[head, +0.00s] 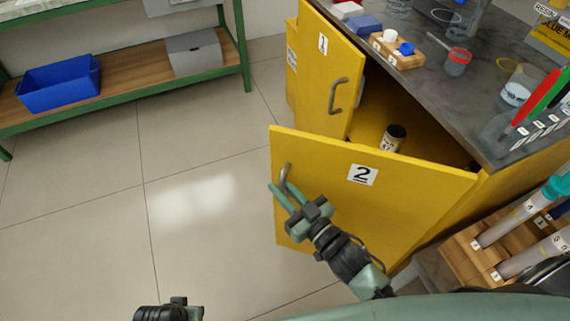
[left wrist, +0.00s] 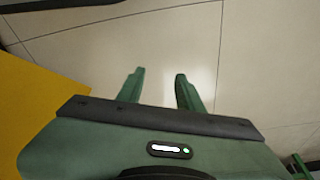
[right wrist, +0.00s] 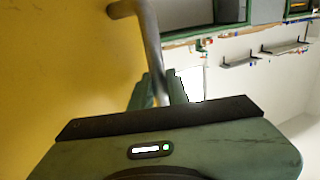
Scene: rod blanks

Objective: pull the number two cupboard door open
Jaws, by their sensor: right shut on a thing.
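The yellow number two door (head: 400,205) stands swung out from the cupboard, with a wide gap above its top edge that shows the inside. Its grey bar handle (head: 287,173) is near the door's left edge. My right gripper (head: 282,192) is shut on this handle. In the right wrist view the handle (right wrist: 148,35) runs down between the fingers (right wrist: 158,88), beside the yellow door face. My left gripper (left wrist: 160,78) is open and empty above the floor. In the head view only part of the left arm shows at the bottom edge.
The number one door (head: 318,75) with its own handle (head: 337,95) is left of the opening. A dark jar (head: 394,137) stands inside the cupboard. The countertop (head: 440,95) holds several items. A wooden rack (head: 462,258) with tubes is at right. The floor at left is clear.

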